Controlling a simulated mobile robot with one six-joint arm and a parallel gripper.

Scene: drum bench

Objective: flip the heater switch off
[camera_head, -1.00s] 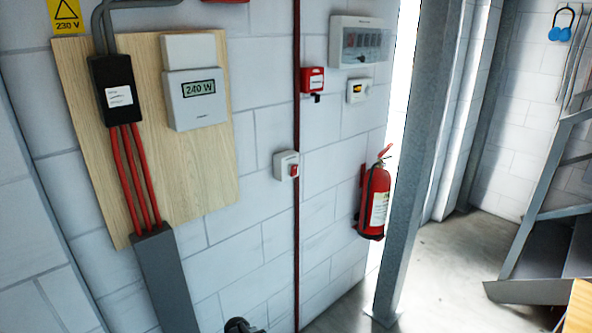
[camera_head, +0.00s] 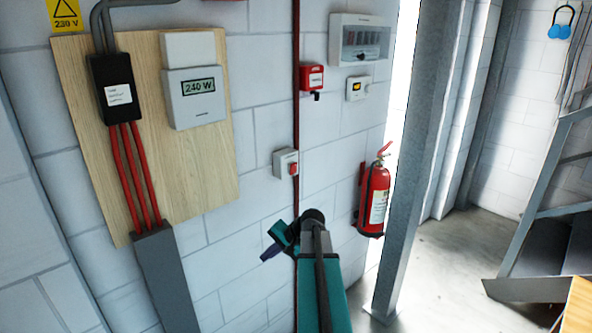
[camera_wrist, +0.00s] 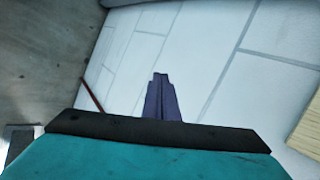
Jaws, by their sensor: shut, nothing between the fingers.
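The likely heater switch (camera_head: 281,164) is a small white box with a red rocker, on the white block wall beside a dark red vertical pipe. The rocker's position is too small to tell. My gripper (camera_head: 265,256) is below the switch and slightly left of it in the head view, apart from it in the picture. Its dark purple fingers point down and left. In the wrist view my gripper (camera_wrist: 160,80) is shut and empty, with its fingers together in front of the wall. The switch does not show in the wrist view.
A red alarm box (camera_head: 312,77), a thermostat (camera_head: 357,88) and a fuse box (camera_head: 361,40) are up right. A fire extinguisher (camera_head: 374,200) and a grey steel post (camera_head: 415,150) stand further right.

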